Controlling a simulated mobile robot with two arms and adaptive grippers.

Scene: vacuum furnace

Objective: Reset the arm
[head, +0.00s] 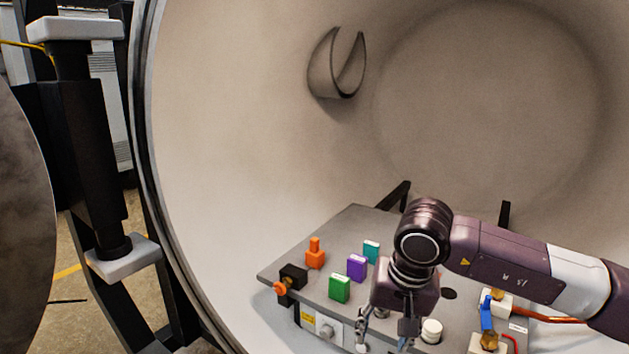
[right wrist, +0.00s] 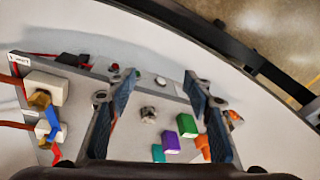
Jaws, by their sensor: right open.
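My right arm reaches in from the right in the head view. Its gripper (head: 383,335) points down over the front part of a grey panel (head: 340,225). In the right wrist view the right gripper (right wrist: 160,92) has its two fingers wide apart with nothing held between them. The panel also shows there (right wrist: 135,133), below the fingers, with a round metal knob (right wrist: 148,114) in the gap. Part of the panel is hidden by my arm in the head view. My left gripper does not show.
The panel carries an orange (head: 315,255), a purple (head: 357,267), a teal (head: 371,251) and a green block (head: 339,289), a white knob (head: 431,331) and a blue-handled valve (head: 487,313). The pale chamber wall (head: 240,130) curves around it. A curved piece (head: 325,75) sits higher up.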

